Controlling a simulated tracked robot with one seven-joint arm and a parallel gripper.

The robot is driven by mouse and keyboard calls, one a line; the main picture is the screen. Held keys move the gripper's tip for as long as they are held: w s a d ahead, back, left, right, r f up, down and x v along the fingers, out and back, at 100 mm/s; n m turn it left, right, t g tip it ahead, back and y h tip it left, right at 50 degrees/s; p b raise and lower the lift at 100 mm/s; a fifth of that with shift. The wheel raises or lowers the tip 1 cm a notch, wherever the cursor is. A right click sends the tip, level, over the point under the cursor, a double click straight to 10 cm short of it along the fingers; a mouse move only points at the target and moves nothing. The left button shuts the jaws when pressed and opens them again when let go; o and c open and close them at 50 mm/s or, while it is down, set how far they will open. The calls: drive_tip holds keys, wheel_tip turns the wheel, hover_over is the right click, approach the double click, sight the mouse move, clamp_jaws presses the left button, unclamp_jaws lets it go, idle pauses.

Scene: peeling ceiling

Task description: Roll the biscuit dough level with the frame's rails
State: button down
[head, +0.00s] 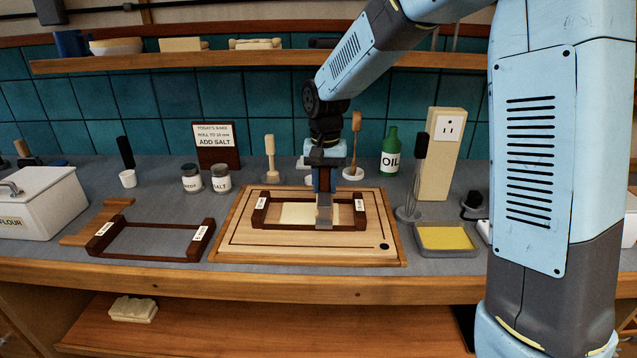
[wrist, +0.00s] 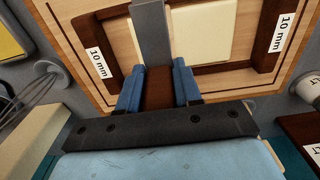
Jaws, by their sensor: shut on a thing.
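The pale dough slab (head: 297,213) lies flat inside a dark brown frame (head: 262,209) on the wooden board (head: 232,238). The dough also shows in the wrist view (wrist: 208,30), where both of the frame's labels read 10 mm. My gripper (head: 323,190) is over the frame, its blue fingers shut on a tool with a brown grip (wrist: 158,88) and a grey bar-shaped part (wrist: 151,32). The grey part hides a strip of dough. I cannot tell whether it touches the dough or how the dough's height compares with the rails.
A second, empty brown frame (head: 150,240) lies left of the board. A sign (head: 217,141) reads "roll to 10 mm, add salt". Jars, a salt jar (head: 221,179), an oil bottle (head: 390,152) and upright utensils stand behind. A whisk (head: 412,185) and yellow-filled tray (head: 446,238) stand right.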

idle(0.8)
drive_tip(key=shift+s+d, duration=0.1)
drive_tip(key=shift+d, duration=1.65)
drive_tip(key=shift+a, duration=1.8)
drive_tip(key=shift+a, duration=1.8)
